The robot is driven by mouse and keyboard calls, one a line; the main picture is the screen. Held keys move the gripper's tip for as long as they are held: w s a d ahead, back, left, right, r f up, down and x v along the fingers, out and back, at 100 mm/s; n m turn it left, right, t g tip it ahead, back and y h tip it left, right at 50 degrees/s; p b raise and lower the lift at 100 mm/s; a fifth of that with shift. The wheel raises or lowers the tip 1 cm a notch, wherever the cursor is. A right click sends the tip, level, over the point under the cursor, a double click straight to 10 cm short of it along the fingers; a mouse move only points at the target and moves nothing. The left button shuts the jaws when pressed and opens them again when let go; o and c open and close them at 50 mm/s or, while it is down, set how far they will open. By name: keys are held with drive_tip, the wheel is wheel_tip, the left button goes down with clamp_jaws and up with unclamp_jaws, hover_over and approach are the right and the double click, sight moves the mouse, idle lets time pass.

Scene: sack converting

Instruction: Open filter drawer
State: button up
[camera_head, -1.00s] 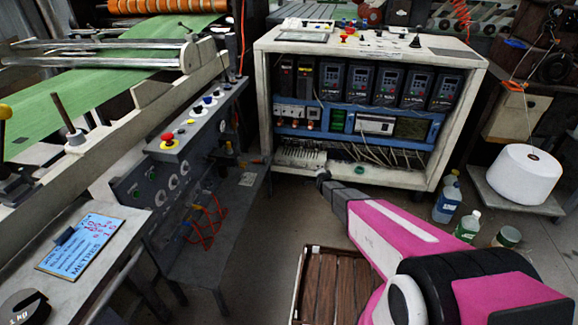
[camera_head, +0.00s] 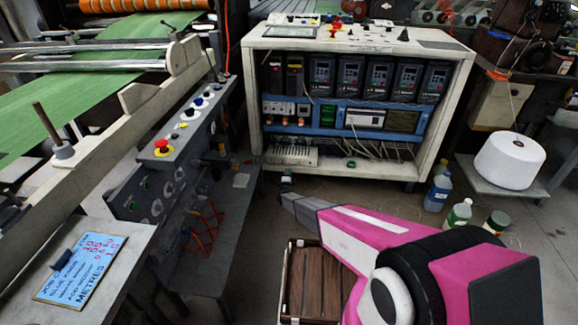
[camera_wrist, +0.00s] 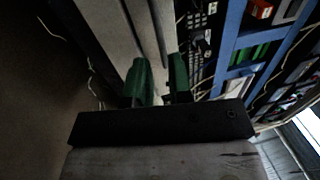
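The open-fronted control cabinet (camera_head: 352,178) stands ahead, with dark drive units and a blue rail. No part of it can be told for certain as the filter drawer. A pale slotted unit (camera_head: 291,155) sits at its lower left.
A grey bench with a button panel (camera_head: 165,165) is close on the left. A brown slatted crate (camera_head: 318,275) is on the floor beside my arm. Bottles (camera_head: 438,192) and a white thread cone (camera_head: 509,160) stand right. Some floor before the cabinet is clear.

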sight(292, 157)
drive_tip(key=w, duration=0.4)
drive_tip(key=w+r, duration=0.1)
drive_tip(key=w, duration=0.2)
drive_tip(key=shift+d+r, duration=0.1)
drive_tip(key=shift+d, duration=0.05)
drive_tip(key=shift+c, duration=0.4)
clamp_jaws()
